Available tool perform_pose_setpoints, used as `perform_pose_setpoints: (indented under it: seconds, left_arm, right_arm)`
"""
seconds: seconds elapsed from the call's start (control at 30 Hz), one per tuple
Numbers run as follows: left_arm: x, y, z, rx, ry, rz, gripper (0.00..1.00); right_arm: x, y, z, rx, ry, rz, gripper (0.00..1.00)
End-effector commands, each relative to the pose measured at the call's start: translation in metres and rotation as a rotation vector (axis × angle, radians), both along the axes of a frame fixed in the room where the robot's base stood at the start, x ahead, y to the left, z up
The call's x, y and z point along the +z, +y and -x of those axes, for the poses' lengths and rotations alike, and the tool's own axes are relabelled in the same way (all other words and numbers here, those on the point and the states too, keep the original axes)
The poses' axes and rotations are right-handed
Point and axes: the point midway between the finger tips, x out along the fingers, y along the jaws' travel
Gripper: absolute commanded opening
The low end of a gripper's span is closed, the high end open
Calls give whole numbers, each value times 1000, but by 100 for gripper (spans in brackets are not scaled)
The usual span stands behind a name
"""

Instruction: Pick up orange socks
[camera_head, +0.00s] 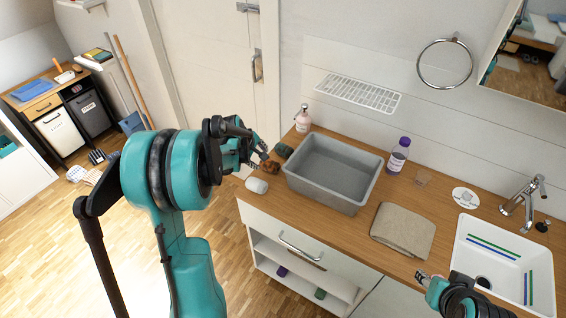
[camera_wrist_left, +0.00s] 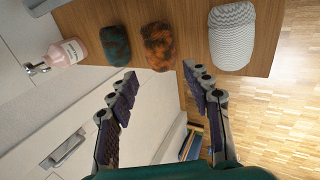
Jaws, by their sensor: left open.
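The orange socks (camera_head: 269,167) are a rolled, orange-and-dark mottled bundle on the wooden counter's left end. They also show in the left wrist view (camera_wrist_left: 158,46), between a dark green bundle (camera_wrist_left: 115,45) and a grey-white patterned bundle (camera_wrist_left: 231,35). My left gripper (camera_head: 259,153) is open and empty beside the bundles. In the left wrist view its fingertips (camera_wrist_left: 160,73) are spread, with the orange bundle just beyond the gap between them. My right gripper (camera_head: 427,279) is at the counter's front edge near the sink; its jaw state is unclear.
A grey basin (camera_head: 323,195) stands close right of the bundles. A pink soap bottle (camera_head: 303,119) stands behind them. A folded beige cloth (camera_head: 403,232), a purple-capped bottle (camera_head: 398,156) and a white sink (camera_head: 462,265) are farther right. An open shelf (camera_head: 265,246) is below the counter.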

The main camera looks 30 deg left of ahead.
Motion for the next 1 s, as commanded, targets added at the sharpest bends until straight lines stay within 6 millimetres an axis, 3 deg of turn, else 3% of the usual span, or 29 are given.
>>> perform_pose_setpoints:
  seconds: [0.5, 0.77, 0.8, 0.93, 1.0]
  left_arm:
    - [-59, -4, -31, -4, 0, -3, 50]
    - [-64, -4, -34, -4, 0, -3, 50]
    - [-64, -4, -34, -4, 0, -3, 47]
    - [-63, -4, -34, -4, 0, -3, 13]
    - [-64, -4, -34, -4, 0, -3, 10]
  right_arm:
    - [-28, 0, 0, 0, 0, 0, 40]
    - [-28, 0, 0, 0, 0, 0, 40]
    - [-28, 0, 0, 0, 0, 0, 40]
    - [-28, 0, 0, 0, 0, 0, 40]
    - [-28, 0, 0, 0, 0, 0, 40]
